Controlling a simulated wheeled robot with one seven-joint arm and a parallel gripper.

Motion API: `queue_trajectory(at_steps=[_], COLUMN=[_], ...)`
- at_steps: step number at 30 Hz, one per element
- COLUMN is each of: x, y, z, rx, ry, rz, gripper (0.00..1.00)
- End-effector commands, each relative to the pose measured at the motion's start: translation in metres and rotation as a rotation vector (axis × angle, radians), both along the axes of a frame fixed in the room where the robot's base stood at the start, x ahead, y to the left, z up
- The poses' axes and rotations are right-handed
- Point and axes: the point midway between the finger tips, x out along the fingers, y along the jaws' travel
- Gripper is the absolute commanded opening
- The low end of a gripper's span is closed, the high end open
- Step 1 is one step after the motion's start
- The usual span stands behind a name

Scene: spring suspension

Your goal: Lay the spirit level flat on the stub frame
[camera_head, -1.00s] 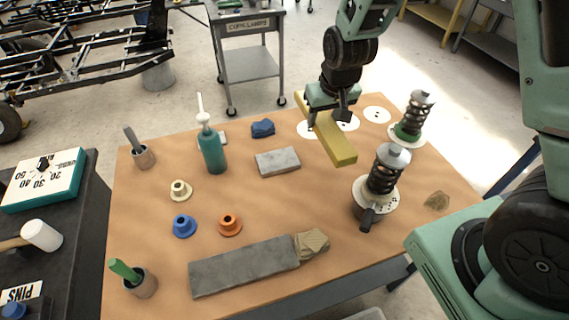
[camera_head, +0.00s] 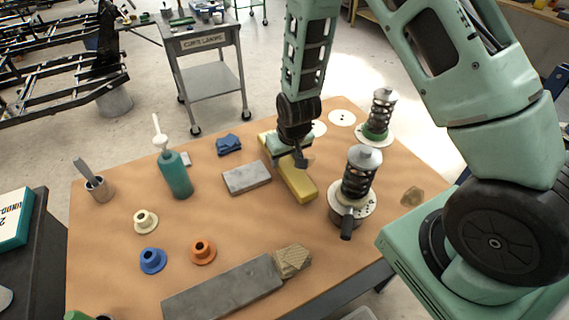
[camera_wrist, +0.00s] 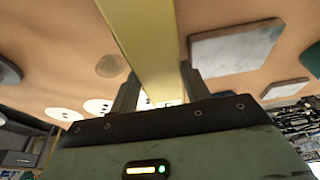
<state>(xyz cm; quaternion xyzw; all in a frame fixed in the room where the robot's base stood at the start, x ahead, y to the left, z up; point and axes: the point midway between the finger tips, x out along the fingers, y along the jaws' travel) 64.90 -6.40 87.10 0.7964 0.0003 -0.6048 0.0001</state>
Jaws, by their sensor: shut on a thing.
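The spirit level, a long yellow bar (camera_head: 300,186), is at the right middle of the wooden table, between the grey block and the spring units. My gripper (camera_head: 291,160) comes down on it from above and is shut across its middle. In the wrist view the level (camera_wrist: 150,40) runs up between the two fingers (camera_wrist: 158,92). It looks level and low over the tabletop; I cannot tell whether it touches. A black frame of long rails (camera_head: 60,75) stands on the floor at the back left; I cannot tell for sure whether it is the stub frame.
The table (camera_head: 110,235) holds a grey block (camera_head: 246,178), a teal bottle (camera_head: 177,180), coloured bushings (camera_head: 152,260), a long grey bar (camera_head: 225,290) and two spring units (camera_head: 360,180). A grey cart (camera_head: 212,80) stands behind. Open floor lies between table and black frame.

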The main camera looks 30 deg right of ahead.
Motion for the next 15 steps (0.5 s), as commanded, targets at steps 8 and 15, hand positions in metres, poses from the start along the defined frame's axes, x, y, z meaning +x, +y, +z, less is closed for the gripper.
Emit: queue_trajectory(at_steps=[8, 15], x=[0.000, 0.000], y=[0.000, 0.000], z=[-0.026, -0.027], rx=[0.000, 0.000], ry=[-0.001, -0.001], rz=[0.000, 0.000], gripper=[0.10, 0.10])
